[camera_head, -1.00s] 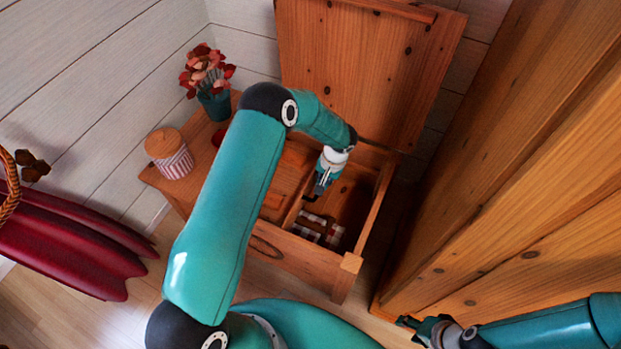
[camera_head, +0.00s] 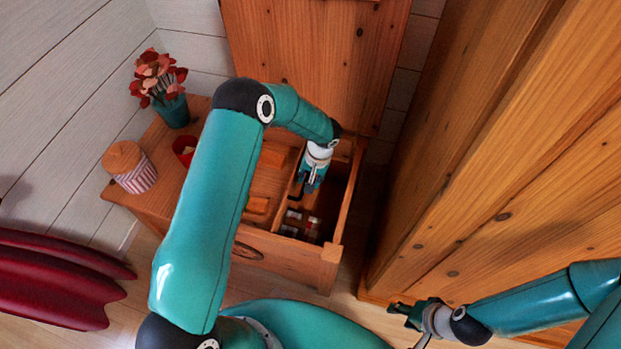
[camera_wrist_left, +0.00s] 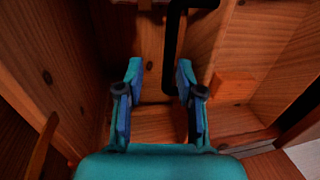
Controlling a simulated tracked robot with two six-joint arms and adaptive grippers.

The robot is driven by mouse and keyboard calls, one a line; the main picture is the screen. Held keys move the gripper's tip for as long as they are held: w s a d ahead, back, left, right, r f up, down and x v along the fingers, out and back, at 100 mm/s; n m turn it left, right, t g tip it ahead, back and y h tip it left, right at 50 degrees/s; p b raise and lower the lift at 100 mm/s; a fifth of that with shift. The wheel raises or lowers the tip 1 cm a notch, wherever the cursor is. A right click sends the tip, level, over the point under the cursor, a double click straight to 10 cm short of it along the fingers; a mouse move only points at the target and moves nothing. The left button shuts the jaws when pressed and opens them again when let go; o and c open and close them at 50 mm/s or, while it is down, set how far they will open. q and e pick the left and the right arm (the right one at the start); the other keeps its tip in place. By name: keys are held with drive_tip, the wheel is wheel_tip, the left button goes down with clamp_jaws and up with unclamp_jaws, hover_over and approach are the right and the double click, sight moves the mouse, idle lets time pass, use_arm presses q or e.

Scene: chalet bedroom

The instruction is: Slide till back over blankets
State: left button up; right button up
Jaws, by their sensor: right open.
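The wooden chest (camera_head: 300,255) stands with its lid (camera_head: 300,60) raised. The till (camera_head: 265,185), a wooden tray, lies in the left and middle part of the chest, largely hidden behind my left arm. The blankets (camera_head: 312,229) show as a few pale and reddish patches in the dark well right of it. My left gripper (camera_head: 305,190) points down into the chest at the till's right side. In the left wrist view the left gripper (camera_wrist_left: 159,68) is open, with a black bar (camera_wrist_left: 172,50) between its fingers, apparently ungripped. My right gripper (camera_head: 408,318) is open and empty.
A flower pot (camera_head: 173,110), a striped jar (camera_head: 137,175) and a red bowl (camera_head: 184,146) stand on the wooden surface to the left. Orange-brown blocks (camera_head: 257,205) lie in the till. A large wooden cabinet (camera_head: 480,170) rises close on the right.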

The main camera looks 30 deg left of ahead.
use_arm(q)
drive_tip(key=shift+a, duration=0.1)
wheel_tip(320, 180, up, 12)
drive_tip(key=d, duration=0.2)
drive_tip(key=shift+w, duration=0.15)
drive_tip(key=shift+f, duration=0.15)
idle(0.5)
